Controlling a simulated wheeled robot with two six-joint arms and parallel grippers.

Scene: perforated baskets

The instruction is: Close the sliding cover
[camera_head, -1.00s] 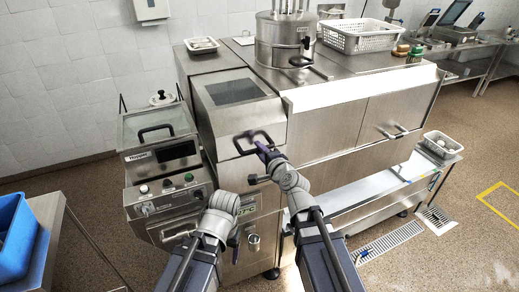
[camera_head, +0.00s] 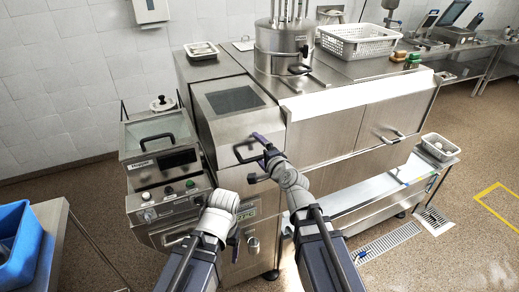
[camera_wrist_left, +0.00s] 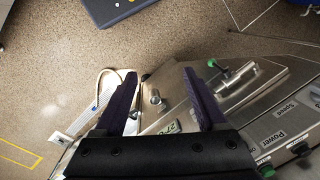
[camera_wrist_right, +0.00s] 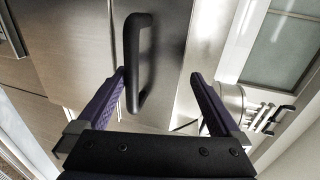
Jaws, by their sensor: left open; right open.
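The sliding cover (camera_head: 226,122) is a steel hood with a dark window and a black bar handle (camera_head: 248,150) on its front. My right gripper (camera_head: 264,141) is open beside the right part of that handle in the head view. In the right wrist view, the handle (camera_wrist_right: 138,60) shows between the two open purple fingers (camera_wrist_right: 158,74), close to the left one. I cannot tell whether they touch. My left gripper (camera_wrist_left: 168,74) is open and empty. It hangs low in front of the machine, over its lower front panel and knobs, and its fingers are mostly hidden in the head view.
The hopper unit (camera_head: 158,142) with its own black handle stands left of the cover. A kettle-like pot (camera_head: 283,46) and a white perforated basket (camera_head: 357,41) stand on top of the machine. A blue bin (camera_head: 14,240) is at the lower left. Floor at right is largely free.

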